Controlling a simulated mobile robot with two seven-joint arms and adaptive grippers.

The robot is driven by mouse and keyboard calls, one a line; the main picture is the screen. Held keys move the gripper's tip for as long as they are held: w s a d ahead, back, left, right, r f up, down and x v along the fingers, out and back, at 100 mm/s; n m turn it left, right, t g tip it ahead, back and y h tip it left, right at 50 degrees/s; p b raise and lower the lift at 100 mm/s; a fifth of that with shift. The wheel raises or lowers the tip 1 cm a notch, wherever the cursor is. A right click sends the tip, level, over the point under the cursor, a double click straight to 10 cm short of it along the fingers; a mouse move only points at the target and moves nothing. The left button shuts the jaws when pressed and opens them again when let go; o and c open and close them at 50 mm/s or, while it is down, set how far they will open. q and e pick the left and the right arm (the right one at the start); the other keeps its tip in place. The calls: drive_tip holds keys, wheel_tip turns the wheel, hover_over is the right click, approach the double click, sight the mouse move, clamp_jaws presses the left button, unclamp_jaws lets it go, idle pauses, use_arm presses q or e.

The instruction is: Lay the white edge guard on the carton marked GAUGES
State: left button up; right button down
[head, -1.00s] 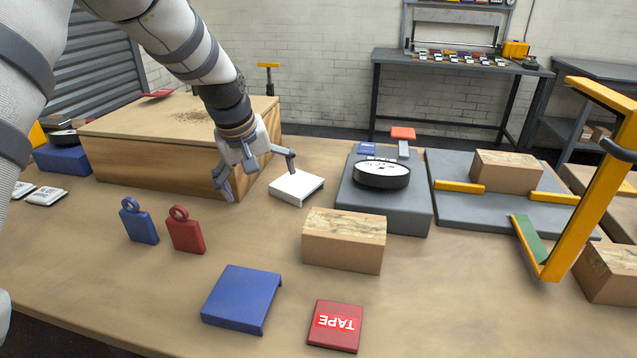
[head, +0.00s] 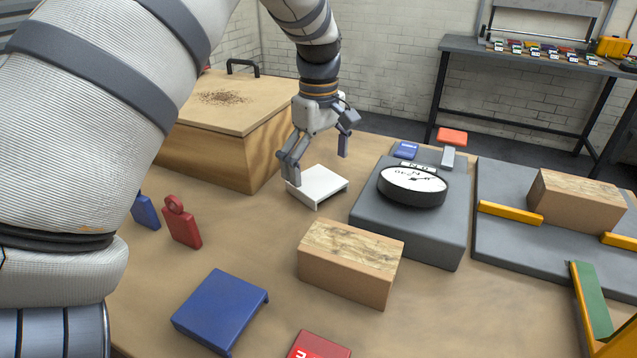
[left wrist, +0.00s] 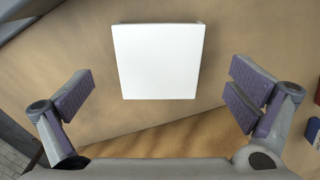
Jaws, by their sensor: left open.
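The white edge guard (head: 320,184) lies flat on the table between the wooden box and the grey scale-like block. It also shows in the left wrist view (left wrist: 157,62), pale and square, lying ahead of the fingers. My left gripper (head: 317,160) is open and points down just above the guard, its fingers apart and empty. One finger is close to the guard's left edge; contact is unclear. A plain carton (head: 345,270) stands in front, and another carton (head: 575,200) is at the right. I can read no GAUGES marking on either. My right gripper is not in view.
A wooden box (head: 215,135) stands behind left. The grey block (head: 410,235) bears a round dial (head: 411,186). A yellow frame with a green pad (head: 592,300) is at right.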

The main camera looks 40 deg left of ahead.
sight(319, 182)
use_arm(q)
wheel_tip(319, 182, down, 3)
drive_tip(key=shift+f, duration=0.1)
drive_tip(key=c, duration=1.3)
drive_tip(key=shift+c, duration=0.2)
